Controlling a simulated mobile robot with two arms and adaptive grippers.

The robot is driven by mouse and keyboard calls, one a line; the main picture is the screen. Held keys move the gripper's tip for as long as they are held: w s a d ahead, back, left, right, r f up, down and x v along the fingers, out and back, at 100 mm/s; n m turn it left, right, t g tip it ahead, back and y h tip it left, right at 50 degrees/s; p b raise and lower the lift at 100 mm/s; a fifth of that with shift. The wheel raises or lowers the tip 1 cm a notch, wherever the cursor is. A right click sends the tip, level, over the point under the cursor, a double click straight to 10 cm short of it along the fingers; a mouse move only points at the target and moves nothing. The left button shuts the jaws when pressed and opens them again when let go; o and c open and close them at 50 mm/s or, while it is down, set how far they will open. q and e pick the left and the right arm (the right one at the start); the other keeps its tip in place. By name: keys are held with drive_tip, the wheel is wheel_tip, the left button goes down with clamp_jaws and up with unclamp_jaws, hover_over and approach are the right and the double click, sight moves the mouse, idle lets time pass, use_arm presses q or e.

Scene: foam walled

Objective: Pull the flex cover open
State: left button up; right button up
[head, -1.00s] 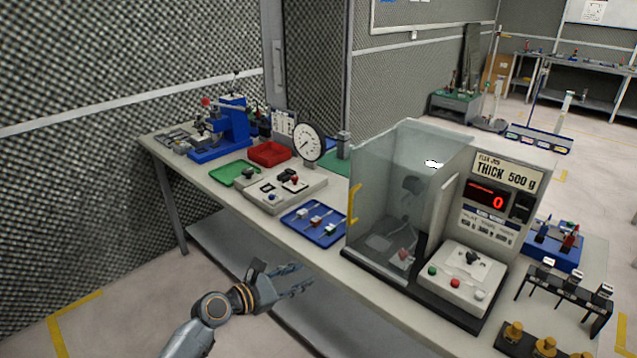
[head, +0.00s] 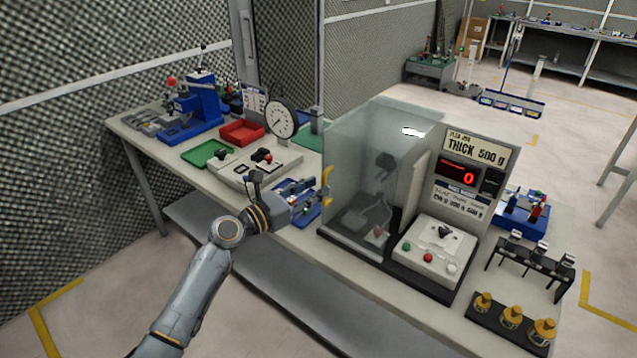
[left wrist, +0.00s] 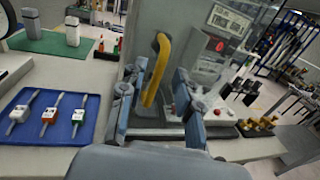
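The flex cover (head: 352,165) is a clear, box-like shield around the left part of the flex tester (head: 470,165), and it looks shut. Its yellow handle (head: 327,186) is upright on the cover's left side. My left gripper (head: 312,188) is open and empty, just left of the handle, with its fingers pointing at it. In the left wrist view the yellow handle (left wrist: 157,70) appears between the two spread fingers of my gripper (left wrist: 155,88). I see no contact, and cannot tell whether the fingertips reach past the handle. My right gripper is not in view.
A blue tray with small tools (left wrist: 82,112) lies on the bench left of the cover, partly behind my gripper in the head view. A dial gauge (head: 281,119) and red tray (head: 241,132) stand farther left. Brass weights (head: 512,316) stand at the right front.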

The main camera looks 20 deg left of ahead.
use_arm(q)
drive_tip(key=shift+x, duration=1.05)
clamp_jaws()
